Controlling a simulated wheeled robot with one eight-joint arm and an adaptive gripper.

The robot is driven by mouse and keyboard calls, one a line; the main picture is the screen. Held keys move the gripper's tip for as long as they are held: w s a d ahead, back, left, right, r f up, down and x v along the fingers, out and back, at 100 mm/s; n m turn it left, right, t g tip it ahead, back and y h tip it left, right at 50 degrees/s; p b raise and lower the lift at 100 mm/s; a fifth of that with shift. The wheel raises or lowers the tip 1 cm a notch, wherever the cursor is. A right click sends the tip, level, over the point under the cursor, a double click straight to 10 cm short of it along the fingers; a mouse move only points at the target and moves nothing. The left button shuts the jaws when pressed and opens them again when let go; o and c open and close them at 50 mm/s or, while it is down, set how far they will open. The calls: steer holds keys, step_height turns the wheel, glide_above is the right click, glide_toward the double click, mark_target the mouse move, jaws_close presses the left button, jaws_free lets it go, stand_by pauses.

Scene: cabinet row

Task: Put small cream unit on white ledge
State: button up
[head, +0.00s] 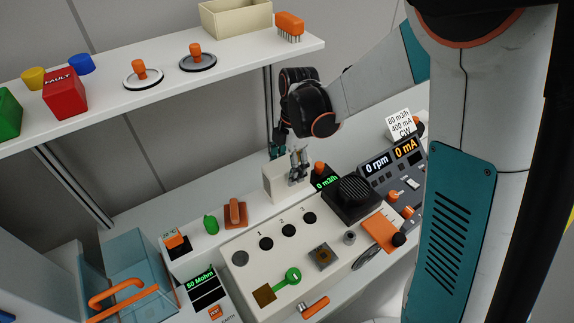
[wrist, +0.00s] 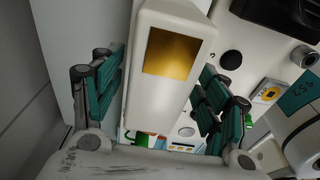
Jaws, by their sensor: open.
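The small cream unit (head: 281,182) stands upright behind the cream panel box, partly hidden by my gripper's fingers. In the wrist view the unit (wrist: 170,95) shows large, with a gold square on its face. My gripper (head: 297,162) is open at the unit, with its fingers pointing down. In the wrist view my gripper (wrist: 163,93) has one teal finger on each side of the unit, with a gap visible on the left; contact on the right is unclear. A white ledge (head: 130,103) runs along the wall, above the counter.
The ledge holds a red FAULT block (head: 65,93), two orange-knobbed discs (head: 197,59), a cream bin (head: 236,18) and an orange brush (head: 290,25). Bare ledge shows along its front. The panel box (head: 290,260), a black speaker-like block (head: 352,196) and meters crowd the counter.

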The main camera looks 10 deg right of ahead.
step_height(320, 180, up, 12)
steer(key=d+p, duration=0.1)
steer(key=p, duration=0.2)
steer(key=s+d+r+m+t, duration=0.3)
steer(key=s+d+m+t, duration=0.1)
steer(key=s+m, duration=0.5)
steer(key=s+d+r+m+t+h, duration=0.1)
steer(key=s+d+r+m+t, duration=0.2)
steer(key=s+m, duration=0.6)
steer(key=d+r+m, duration=0.1)
steer(key=m, duration=0.3)
steer(key=shift+d+m+t, duration=0.3)
steer(key=shift+t, duration=0.1)
step_height(320, 180, down, 5)
steer(key=b, duration=0.5)
steer(key=shift+f, duration=0.1)
